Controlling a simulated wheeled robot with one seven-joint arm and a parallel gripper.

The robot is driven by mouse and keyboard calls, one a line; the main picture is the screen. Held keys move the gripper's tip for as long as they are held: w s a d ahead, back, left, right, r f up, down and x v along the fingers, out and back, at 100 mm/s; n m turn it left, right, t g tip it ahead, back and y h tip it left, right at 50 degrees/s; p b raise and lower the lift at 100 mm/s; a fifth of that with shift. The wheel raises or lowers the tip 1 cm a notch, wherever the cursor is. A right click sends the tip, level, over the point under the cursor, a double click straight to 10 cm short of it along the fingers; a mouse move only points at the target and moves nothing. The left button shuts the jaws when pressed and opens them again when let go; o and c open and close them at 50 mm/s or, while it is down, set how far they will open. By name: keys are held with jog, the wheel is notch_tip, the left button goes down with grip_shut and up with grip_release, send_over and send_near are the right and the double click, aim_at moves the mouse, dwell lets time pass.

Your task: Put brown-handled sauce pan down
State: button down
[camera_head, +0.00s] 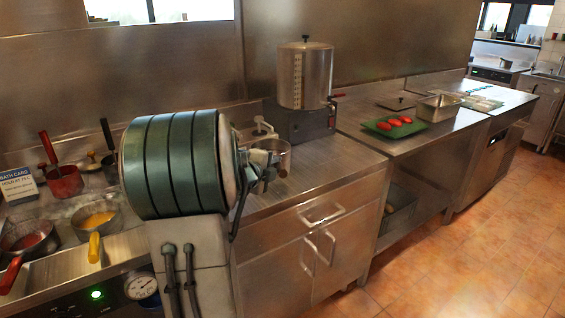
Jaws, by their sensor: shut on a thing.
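My gripper (263,166) is just right of my large green arm link and is shut on the brown-handled sauce pan (284,155). The pan is a small metal one, and only its right part shows beside the gripper. Most of its handle is hidden by the gripper and arm. The pan is over the left part of the steel counter (320,178), in front of the drink boiler. I cannot tell whether its base touches the counter.
A tall metal boiler (305,75) with a red-handled tap stands behind the pan. Bare counter lies to the right, before a green tray (381,132) of red food and a metal container (438,108). Several sauce pans, one yellow-handled (95,246), stand at the left.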

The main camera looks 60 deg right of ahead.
notch_tip(320, 180, down, 4)
jog(key=shift+r, duration=0.2)
jog(key=c, duration=1.2)
grip_release()
jog(key=shift+f, duration=0.2)
jog(key=shift+c, duration=0.2)
jog(key=shift+a, duration=0.1)
